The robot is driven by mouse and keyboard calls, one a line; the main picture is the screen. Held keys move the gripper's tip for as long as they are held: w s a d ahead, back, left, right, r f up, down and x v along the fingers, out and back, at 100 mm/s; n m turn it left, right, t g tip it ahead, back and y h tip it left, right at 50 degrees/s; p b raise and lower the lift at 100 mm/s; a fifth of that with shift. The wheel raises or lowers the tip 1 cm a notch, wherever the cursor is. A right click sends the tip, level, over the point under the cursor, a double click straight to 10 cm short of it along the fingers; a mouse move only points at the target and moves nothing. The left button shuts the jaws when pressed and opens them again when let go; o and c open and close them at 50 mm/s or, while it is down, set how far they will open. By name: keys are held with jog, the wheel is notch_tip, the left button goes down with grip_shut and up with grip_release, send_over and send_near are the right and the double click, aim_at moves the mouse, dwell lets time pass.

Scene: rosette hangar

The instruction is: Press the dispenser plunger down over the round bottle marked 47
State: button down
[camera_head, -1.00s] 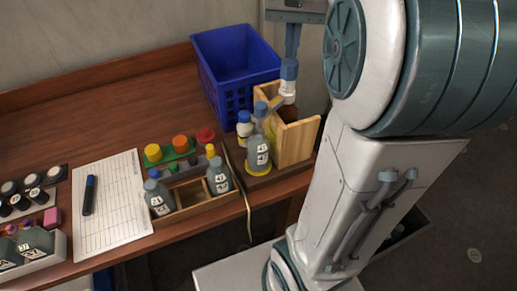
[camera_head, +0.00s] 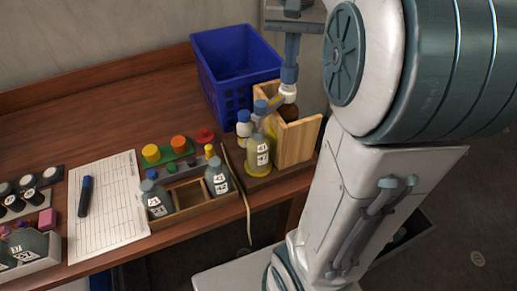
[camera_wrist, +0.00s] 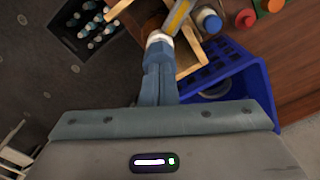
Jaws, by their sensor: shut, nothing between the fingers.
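The dispenser is a wooden holder (camera_head: 298,142) on the right end of the bench, with a white plunger head (camera_head: 288,93) and a yellowish spout arm (camera_head: 274,104). A round bottle (camera_head: 258,154) with yellow contents stands upright below the spout, with a blue piece (camera_head: 260,107) at its top. Its label is too small to read surely. My gripper (camera_head: 289,74) is shut and empty, pointing down with its tips on the plunger head. The wrist view shows the fingertips (camera_wrist: 158,60) against the white head (camera_wrist: 159,37); the contact is partly hidden.
A blue crate (camera_head: 235,62) stands just behind the holder. A white bottle with a blue cap (camera_head: 244,125) is close on the left. A wooden tray (camera_head: 190,198) with grey bottles, coloured caps and a paper sheet (camera_head: 105,205) lie further left.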

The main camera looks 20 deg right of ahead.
notch_tip(320, 180, up, 7)
jog(key=p, duration=0.6)
dwell(0.7)
dwell(0.6)
jog(key=s+a+f+n+t, duration=0.3)
jog(key=s+a+f+n, duration=0.2)
jog(key=s+a+f, duration=0.7)
jog(key=shift+s+f+n, duration=0.4)
jog(key=shift+f, duration=0.25)
